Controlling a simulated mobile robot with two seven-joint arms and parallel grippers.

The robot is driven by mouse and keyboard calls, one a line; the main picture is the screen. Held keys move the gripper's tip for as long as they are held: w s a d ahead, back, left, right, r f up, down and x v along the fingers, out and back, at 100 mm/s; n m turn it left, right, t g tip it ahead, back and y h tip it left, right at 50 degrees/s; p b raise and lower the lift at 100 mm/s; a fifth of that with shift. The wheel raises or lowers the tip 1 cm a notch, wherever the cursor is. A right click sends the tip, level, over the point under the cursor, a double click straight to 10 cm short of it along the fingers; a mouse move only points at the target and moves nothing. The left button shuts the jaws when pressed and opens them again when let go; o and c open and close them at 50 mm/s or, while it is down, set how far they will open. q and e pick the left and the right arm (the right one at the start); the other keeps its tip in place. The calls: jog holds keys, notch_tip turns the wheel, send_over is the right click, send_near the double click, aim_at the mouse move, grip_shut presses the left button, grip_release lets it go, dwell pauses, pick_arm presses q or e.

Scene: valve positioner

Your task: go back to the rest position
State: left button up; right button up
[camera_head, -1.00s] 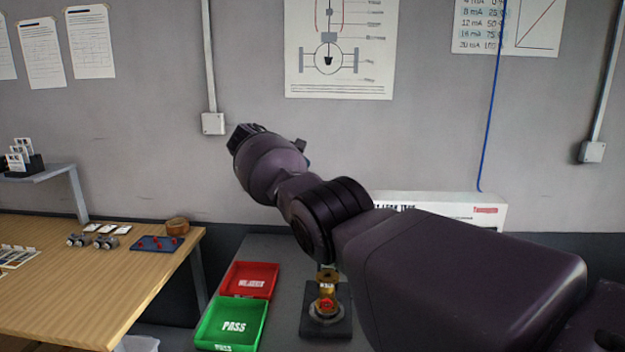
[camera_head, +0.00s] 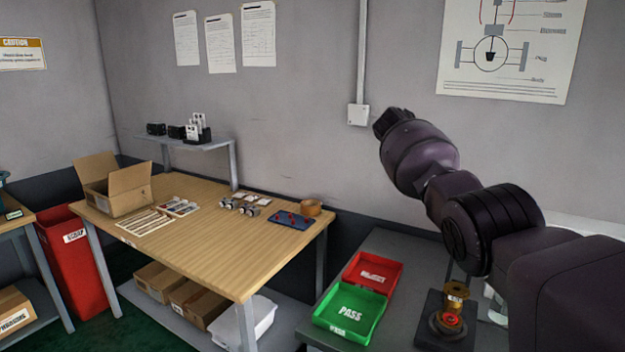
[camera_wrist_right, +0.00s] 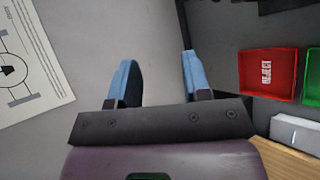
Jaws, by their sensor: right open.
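My right arm reaches in from the right in the head view, raised over the grey bench. Its gripper is mostly hidden behind the wrist in that view. In the right wrist view my right gripper (camera_wrist_right: 158,80) shows two blue fingers held wide apart with nothing between them, the wall behind. The brass valve (camera_head: 452,305) with a red part stands upright on a dark base on the grey bench, below my right arm and apart from it. My left gripper is in neither view.
A green PASS tray (camera_head: 350,312) and a red REJECT tray (camera_head: 373,271) lie on the grey bench (camera_head: 400,246). A wooden table (camera_head: 215,254) at left holds a cardboard box (camera_head: 115,187), small fittings and a blue mat (camera_head: 291,221). A red scrap bin (camera_head: 75,262) stands further left.

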jog(key=w+a+r+m+t+y, duration=0.1)
jog(key=w+a+r+t+y, duration=0.35)
jog(key=a+r+t, duration=0.35)
jog(key=s+a+f+m+t+y, duration=0.1)
jog(key=s+f+t+y, duration=0.1)
jog(key=s+f, duration=0.45)
jog(key=s+a+f+t+y, duration=0.1)
jog(key=s+f+t+y, duration=0.2)
jog(key=f, duration=0.7)
jog(key=s+a+f+m+t+y, duration=0.1)
jog(key=s+f+y, duration=0.1)
jog(key=s+f, duration=0.6)
jog(key=s+d+f+m+g, duration=0.1)
jog(key=s+d+f+g, duration=0.2)
jog(key=s+f, duration=1.2)
jog(key=s+d+f+m+g+h, duration=0.1)
jog(key=s+d+f+m+g, duration=0.1)
jog(key=s+f, duration=1.2)
jog(key=s+d, duration=0.1)
jog(key=s, duration=0.7)
jog(key=shift+s+d+f+g, duration=0.2)
jog(key=shift+s+f+g, duration=0.15)
jog(key=shift+f+g, duration=0.05)
